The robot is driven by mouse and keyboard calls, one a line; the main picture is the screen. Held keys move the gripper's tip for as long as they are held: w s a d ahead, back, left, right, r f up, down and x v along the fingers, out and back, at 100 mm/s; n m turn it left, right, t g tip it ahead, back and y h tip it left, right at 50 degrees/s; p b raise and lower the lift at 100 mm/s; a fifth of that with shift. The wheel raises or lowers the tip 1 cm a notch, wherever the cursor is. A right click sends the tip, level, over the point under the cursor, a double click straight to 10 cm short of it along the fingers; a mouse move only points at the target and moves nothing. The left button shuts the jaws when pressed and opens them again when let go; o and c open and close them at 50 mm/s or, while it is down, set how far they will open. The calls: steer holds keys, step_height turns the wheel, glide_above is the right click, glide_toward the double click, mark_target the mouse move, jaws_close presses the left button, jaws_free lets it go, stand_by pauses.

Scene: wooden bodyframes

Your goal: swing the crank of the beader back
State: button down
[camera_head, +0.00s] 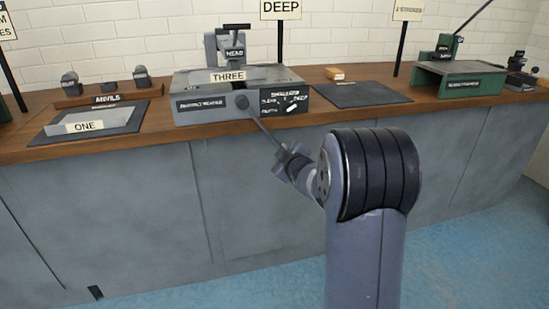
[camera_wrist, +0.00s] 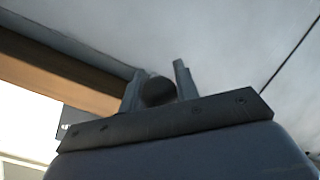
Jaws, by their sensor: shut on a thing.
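The beader (camera_head: 205,105) is the grey machine on the bench, with a part labelled HEAD on top and a plate marked THREE in it. Its crank (camera_head: 263,128) runs from a round hub on the front face down and to the right, past the bench edge. My gripper (camera_head: 291,158) is at the crank's lower end, shut on its handle. In the wrist view the dark round crank handle (camera_wrist: 158,91) sits between the two fingers. My arm hides part of the bench front in the head view.
A plate marked ONE (camera_head: 100,122) lies on a dark mat at left, by the anvils rack (camera_head: 105,98). A dark mat (camera_head: 358,94) and a green machine (camera_head: 459,80) stand to the right. The grey bench front (camera_head: 120,210) is close below the crank; blue floor lies before it.

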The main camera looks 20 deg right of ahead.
steer(key=shift+d+r+n+h+p, duration=0.5)
steer(key=shift+d+r+n, duration=0.8)
steer(key=shift+d+r, duration=0.7)
steer(key=c, duration=1.1)
jaws_free()
steer(key=shift+d, duration=0.1)
steer(key=shift+f, duration=0.1)
steer(key=p+v, duration=0.2)
steer(key=v, duration=0.9)
steer(key=shift+w, duration=0.15)
